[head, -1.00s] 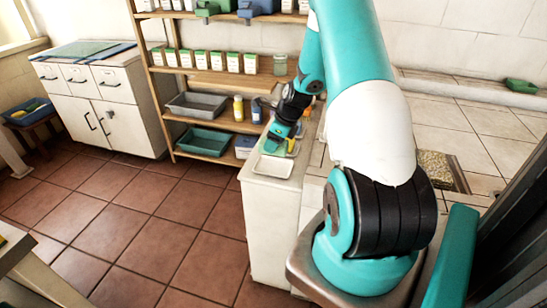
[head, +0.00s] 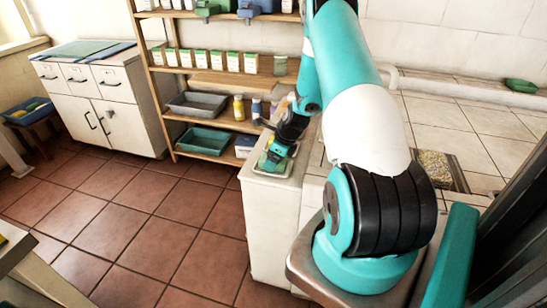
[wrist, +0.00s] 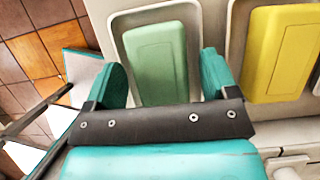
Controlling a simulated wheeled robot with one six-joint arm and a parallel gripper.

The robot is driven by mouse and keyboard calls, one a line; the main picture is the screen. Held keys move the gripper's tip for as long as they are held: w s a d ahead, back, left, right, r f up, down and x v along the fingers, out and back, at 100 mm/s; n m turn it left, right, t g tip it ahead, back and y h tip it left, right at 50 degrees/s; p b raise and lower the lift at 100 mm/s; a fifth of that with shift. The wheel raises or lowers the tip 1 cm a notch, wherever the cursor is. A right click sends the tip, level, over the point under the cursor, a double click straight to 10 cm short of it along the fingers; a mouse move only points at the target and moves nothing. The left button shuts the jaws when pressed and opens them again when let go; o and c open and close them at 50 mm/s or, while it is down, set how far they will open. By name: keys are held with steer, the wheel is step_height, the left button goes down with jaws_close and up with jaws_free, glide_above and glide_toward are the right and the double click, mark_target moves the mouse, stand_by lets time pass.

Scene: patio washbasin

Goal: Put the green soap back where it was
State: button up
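The green soap (wrist: 157,65) lies in a pale dish (wrist: 193,22) in the wrist view. My gripper (wrist: 165,80) has its two teal fingers on either side of the soap, with a visible gap on the right side. In the head view my gripper (head: 272,160) is down at the dish on the white counter, and it hides most of the soap there. A yellow soap (wrist: 278,55) lies in a separate dish to the right in the wrist view.
The white counter (head: 270,220) has a narrow top, with the tiled floor (head: 150,230) to its left. A wooden shelf with trays, a yellow bottle (head: 239,108) and several boxes stands behind. A green dish (head: 521,86) lies far right.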

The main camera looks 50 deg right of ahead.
steer(key=shift+r, duration=0.1)
steer(key=b+v, duration=0.1)
steer(key=v, duration=1.1)
steer(key=w+a+r+n+g+y, duration=0.1)
steer(key=a+r+n, duration=0.4)
steer(key=a, duration=0.4)
steer(key=a+r+n, duration=0.4)
steer(key=a+n, duration=0.3)
steer(key=a, duration=0.2)
steer(key=w+a+r+n+g+y, duration=0.1)
steer(key=a+r+n, duration=0.4)
steer(key=a, duration=0.4)
steer(key=s+a+r+n+g, duration=0.1)
steer(key=s+a+r+n, duration=0.1)
steer(key=s+a+n, duration=0.6)
steer(key=s+a+r+n+g, duration=0.1)
steer(key=s+a+r+n, duration=0.1)
steer(key=s+a+n, duration=0.6)
steer(key=s+n, duration=0.2)
steer(key=n, duration=0.3)
steer(key=shift+a+r+n, duration=0.15)
steer(key=shift+r+n, duration=0.15)
steer(key=shift+n, duration=0.1)
